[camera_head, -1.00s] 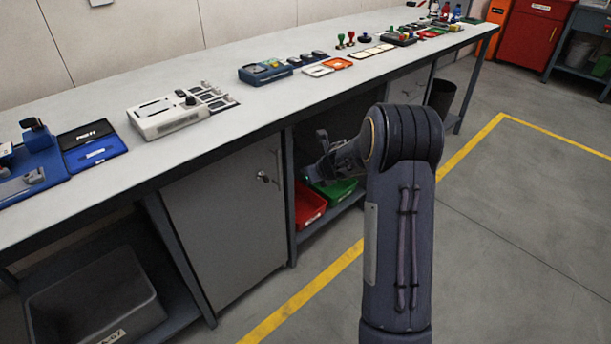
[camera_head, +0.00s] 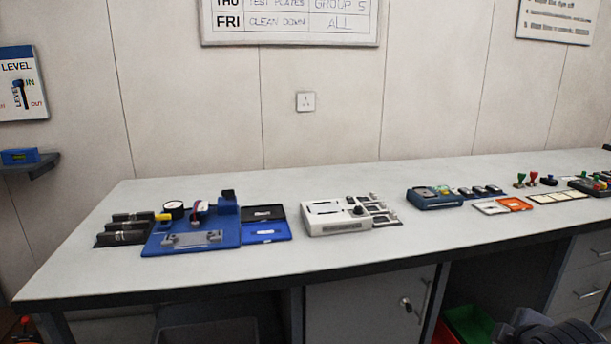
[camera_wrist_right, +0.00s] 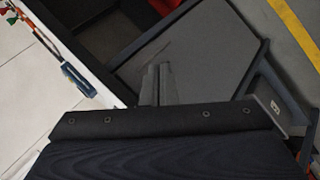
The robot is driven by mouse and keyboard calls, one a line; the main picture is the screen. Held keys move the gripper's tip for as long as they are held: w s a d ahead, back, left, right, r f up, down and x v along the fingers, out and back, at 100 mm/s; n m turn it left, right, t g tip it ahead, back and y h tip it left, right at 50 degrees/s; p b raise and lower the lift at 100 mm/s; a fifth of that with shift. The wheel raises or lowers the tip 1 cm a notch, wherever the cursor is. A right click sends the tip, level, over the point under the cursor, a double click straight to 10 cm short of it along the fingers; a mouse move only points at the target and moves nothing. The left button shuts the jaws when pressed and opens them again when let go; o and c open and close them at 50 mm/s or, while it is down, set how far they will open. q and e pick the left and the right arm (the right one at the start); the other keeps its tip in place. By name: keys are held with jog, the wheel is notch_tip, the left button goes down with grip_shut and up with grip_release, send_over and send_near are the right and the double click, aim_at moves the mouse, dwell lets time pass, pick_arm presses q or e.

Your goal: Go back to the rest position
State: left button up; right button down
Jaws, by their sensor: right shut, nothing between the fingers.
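My right gripper (camera_wrist_right: 158,84) shows in the right wrist view with its two fingers together and nothing between them. It is in front of a grey cabinet face (camera_wrist_right: 205,50), below and beside the bench edge. In the head view only a dark part of my right arm shows at the bottom right corner, in front of the bench's lower shelf area. The gripper itself is hidden there. My left gripper and left arm are not in view.
A long grey bench (camera_head: 300,262) runs across the head view. On it are a blue fixture (camera_head: 190,240), a white device (camera_head: 335,222) and a blue device (camera_head: 434,198). Green (camera_head: 470,322) and red bins sit underneath. The bench's front strip is clear.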

jog(key=s+a+f+m+g+y, duration=0.3)
jog(key=s+a+m+y, duration=0.6)
jog(key=s+a, duration=0.85)
notch_tip(320, 180, up, 16)
jog(key=m+h+p, duration=0.2)
jog(key=p, duration=1.3)
jog(key=shift+a, duration=0.25)
jog(key=shift+w+f, duration=0.1)
